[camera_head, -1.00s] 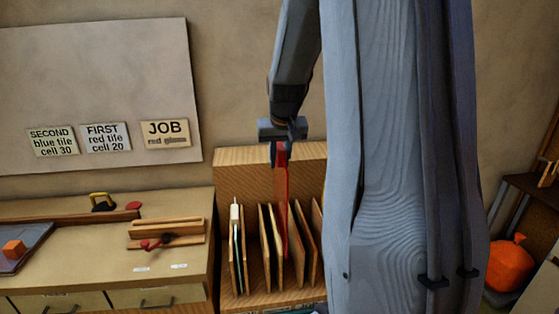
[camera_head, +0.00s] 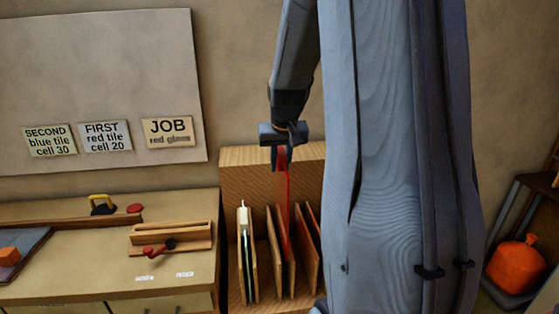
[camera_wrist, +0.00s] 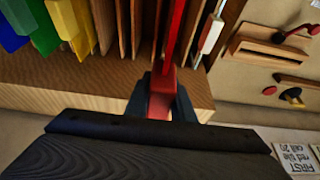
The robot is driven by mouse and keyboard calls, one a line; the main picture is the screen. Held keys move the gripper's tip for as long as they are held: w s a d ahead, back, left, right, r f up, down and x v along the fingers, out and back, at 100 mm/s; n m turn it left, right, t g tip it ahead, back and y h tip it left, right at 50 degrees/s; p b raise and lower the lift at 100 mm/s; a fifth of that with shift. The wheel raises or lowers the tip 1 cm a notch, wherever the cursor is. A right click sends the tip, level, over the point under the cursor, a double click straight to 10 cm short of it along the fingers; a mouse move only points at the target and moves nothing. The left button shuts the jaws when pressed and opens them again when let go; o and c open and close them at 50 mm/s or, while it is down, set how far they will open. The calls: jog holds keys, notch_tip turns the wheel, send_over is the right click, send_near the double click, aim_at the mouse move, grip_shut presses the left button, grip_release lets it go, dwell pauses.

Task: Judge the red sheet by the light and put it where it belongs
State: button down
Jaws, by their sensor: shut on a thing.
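My gripper (camera_head: 281,160) is shut on the top edge of the red sheet (camera_head: 286,205), which hangs down edge-on between the upright wooden dividers of a rack (camera_head: 268,183). In the wrist view, the red sheet (camera_wrist: 173,50) runs away from the gripper (camera_wrist: 164,105) between the dividers. Its lower end is hidden among them. A pale-edged sheet (camera_head: 243,220) stands in a slot to the left, and it also shows in the wrist view (camera_wrist: 210,33). The sign reading JOB, red glass (camera_head: 167,131) hangs on the wall board.
A bench (camera_head: 90,265) at left carries a slotted wooden block (camera_head: 171,233), a small red-and-black tool (camera_head: 160,246) and a yellow-handled item (camera_head: 102,203). Blue, green and yellow sheets (camera_wrist: 63,18) show in the wrist view. An orange bag (camera_head: 514,265) sits at right.

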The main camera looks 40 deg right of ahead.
aim_at(282, 201)
jog(key=shift+f+b, duration=5.45)
jog(key=shift+f, duration=1.75)
jog(key=shift+f+b, duration=1.05)
jog(key=shift+f, duration=1.2)
jog(key=c, duration=1.6)
grip_release()
jog(key=shift+o, duration=0.8)
jog(key=shift+s+f, duration=0.1)
jog(key=shift+f, duration=0.05)
jog(key=shift+b+v, duration=0.55)
jog(key=shift+v, duration=3.4)
